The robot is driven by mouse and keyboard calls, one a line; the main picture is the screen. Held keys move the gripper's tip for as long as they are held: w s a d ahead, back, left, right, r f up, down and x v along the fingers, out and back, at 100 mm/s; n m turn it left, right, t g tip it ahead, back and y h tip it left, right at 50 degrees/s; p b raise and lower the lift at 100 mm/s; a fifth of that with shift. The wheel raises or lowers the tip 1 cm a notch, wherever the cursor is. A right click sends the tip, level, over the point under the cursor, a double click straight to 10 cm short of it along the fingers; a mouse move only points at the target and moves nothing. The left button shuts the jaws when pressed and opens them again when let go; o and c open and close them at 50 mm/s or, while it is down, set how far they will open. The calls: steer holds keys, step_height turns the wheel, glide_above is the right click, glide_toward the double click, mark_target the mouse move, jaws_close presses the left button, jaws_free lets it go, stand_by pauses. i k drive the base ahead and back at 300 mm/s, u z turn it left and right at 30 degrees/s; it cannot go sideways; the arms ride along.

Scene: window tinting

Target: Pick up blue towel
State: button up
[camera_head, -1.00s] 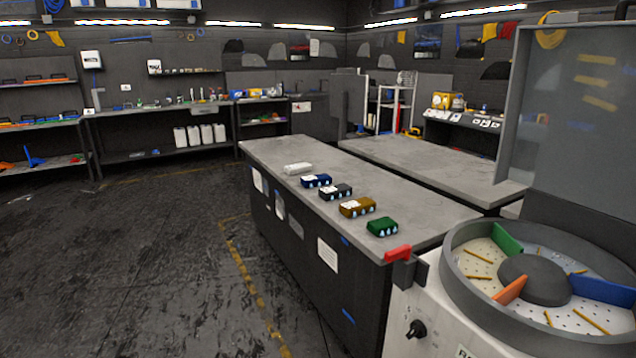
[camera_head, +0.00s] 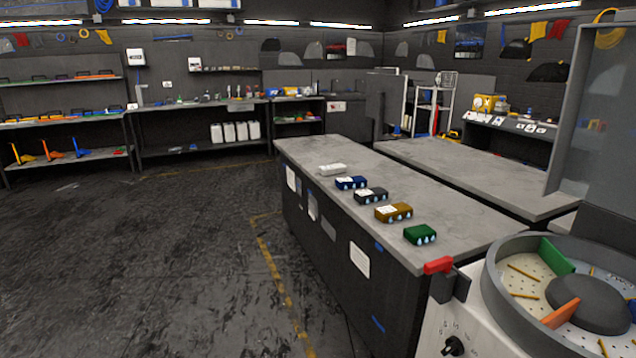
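Several folded towels lie in a row along the near left edge of a grey-topped workbench (camera_head: 450,222). The blue towel (camera_head: 351,183) is dark blue with a white label and lies second from the far end. A white towel (camera_head: 332,169) lies beyond it. A dark grey towel (camera_head: 371,195), a brown-yellow towel (camera_head: 394,212) and a green towel (camera_head: 420,235) lie on the nearer side, with gaps between them. My gripper is not in view.
A second table (camera_head: 480,175) stands behind the workbench. Shelves (camera_head: 65,155) line the back wall. The dark floor (camera_head: 160,270) at left is clear.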

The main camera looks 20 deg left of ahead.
mark_target(354, 182)
steer(key=u, duration=0.9)
steer(key=i, duration=0.9)
steer(key=u, duration=0.95)
steer(key=i, duration=1.3)
steer(key=z, duration=0.7)
steer(key=i, duration=1.05)
steer(key=z, duration=1)
steer(key=i, duration=0.25)
steer(key=z, duration=0.2)
